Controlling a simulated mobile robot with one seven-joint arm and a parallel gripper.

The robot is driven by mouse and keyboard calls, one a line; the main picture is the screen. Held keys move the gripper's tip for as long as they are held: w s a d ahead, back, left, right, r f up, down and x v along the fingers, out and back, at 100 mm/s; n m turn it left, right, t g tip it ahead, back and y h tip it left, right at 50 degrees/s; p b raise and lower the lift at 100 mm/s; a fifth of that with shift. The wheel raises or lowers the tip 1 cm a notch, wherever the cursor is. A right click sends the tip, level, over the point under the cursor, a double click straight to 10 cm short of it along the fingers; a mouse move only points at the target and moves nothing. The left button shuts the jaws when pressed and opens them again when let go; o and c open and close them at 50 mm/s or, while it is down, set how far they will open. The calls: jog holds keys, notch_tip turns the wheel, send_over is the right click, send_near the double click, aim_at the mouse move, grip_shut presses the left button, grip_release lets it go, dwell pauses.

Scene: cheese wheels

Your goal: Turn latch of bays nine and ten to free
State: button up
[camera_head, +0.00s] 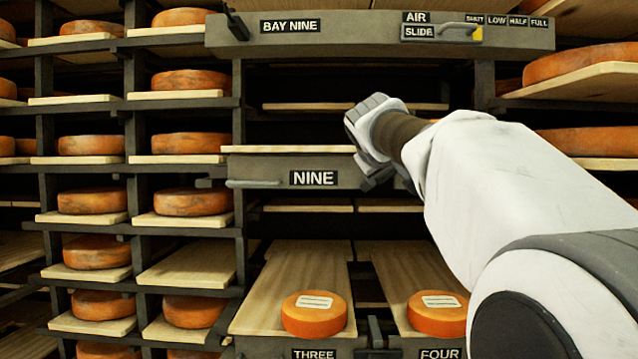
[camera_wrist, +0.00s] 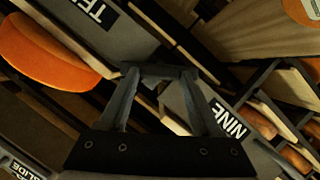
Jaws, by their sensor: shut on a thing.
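My gripper (camera_wrist: 158,73) is at the gap between the NINE panel (camera_wrist: 213,110) and the TEN panel (camera_wrist: 120,40) in the wrist view. Its fingers are shut on a dark piece there, which I take to be the latch (camera_wrist: 160,70). Little of the latch shows, so its turn angle cannot be told. In the head view the NINE panel (camera_head: 270,172) is left of my gripper (camera_head: 376,179). My arm hides the latch and the TEN panel there.
A bar handle (camera_head: 252,184) is on the NINE panel. Above are the BAY NINE beam (camera_head: 350,35) and a slide handle (camera_head: 458,28). Labelled cheese wheels sit on boards below, over THREE (camera_head: 314,314) and FOUR (camera_head: 437,313). Shelves of cheese (camera_head: 190,80) stand left.

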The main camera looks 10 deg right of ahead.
jog(key=n+b, duration=0.1)
jog(key=n+h+b, duration=0.1)
jog(key=b, duration=0.1)
jog(key=f+n+h+b, duration=0.1)
jog(key=n+b, duration=0.1)
jog(key=shift+a, duration=0.25)
jog(key=n+t+h+b, duration=0.1)
jog(key=n+b, duration=0.1)
jog(key=shift+f+n+h+b, duration=0.1)
jog(key=shift+n+h+b, duration=0.2)
jog(key=shift+n, duration=0.1)
jog(key=shift+n+t+b, duration=0.3)
jog(key=shift+n+b, duration=0.5)
jog(key=shift+n, duration=0.1)
jog(key=o, duration=1.4)
jog(key=shift+h, duration=0.4)
jog(key=b+v, duration=0.3)
jog(key=v, duration=1.4)
jog(key=shift+s+a, duration=0.15)
jog(key=shift+a, duration=0.05)
